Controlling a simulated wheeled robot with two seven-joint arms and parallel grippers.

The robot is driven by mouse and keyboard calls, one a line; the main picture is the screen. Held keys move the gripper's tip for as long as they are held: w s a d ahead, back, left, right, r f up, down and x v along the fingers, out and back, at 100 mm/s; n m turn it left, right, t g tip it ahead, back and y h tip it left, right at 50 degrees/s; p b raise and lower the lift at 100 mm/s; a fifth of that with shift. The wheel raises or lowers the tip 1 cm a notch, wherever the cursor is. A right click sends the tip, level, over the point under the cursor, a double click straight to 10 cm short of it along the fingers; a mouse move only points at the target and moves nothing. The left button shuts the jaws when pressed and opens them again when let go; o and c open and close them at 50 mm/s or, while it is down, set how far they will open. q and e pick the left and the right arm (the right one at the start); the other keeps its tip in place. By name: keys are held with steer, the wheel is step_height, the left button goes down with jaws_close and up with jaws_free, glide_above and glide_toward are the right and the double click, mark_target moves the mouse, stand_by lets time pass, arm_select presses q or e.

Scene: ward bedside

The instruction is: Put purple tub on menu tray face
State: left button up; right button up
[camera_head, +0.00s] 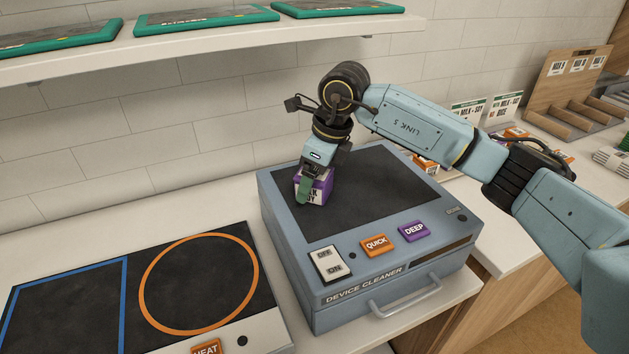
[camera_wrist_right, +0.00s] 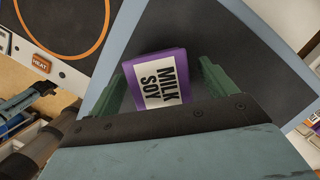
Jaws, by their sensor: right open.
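The purple tub (camera_head: 325,183), with a white label reading MILK SOY, sits on the dark top of the blue-grey device cleaner (camera_head: 285,222), toward its back left. It also shows in the right wrist view (camera_wrist_right: 157,80). My right gripper (camera_head: 305,187) points down at the tub. In the right wrist view its green fingers (camera_wrist_right: 162,74) are apart, one on either side of the tub; a gap shows on the right, and contact on the left is unclear. I cannot tell which surface is the menu tray face. My left gripper is not in view.
Green-edged dark panels (camera_head: 205,17) lie on the wall shelf (camera_head: 210,47). A heat unit (camera_head: 270,325) with blue and orange outlines stands at left, its outlined areas bare. Labelled cards (camera_head: 468,110) and a wooden rack (camera_head: 565,95) stand at right. My right arm spans the right side.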

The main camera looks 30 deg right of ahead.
steer(key=shift+w+a+f, duration=0.15)
steer(key=shift+w+f, duration=0.05)
steer(key=shift+f, duration=0.5)
steer(key=c, duration=1.1)
steer(key=shift+r, duration=0.1)
steer(key=shift+c, duration=0.8)
steer(key=shift+r, duration=0.1)
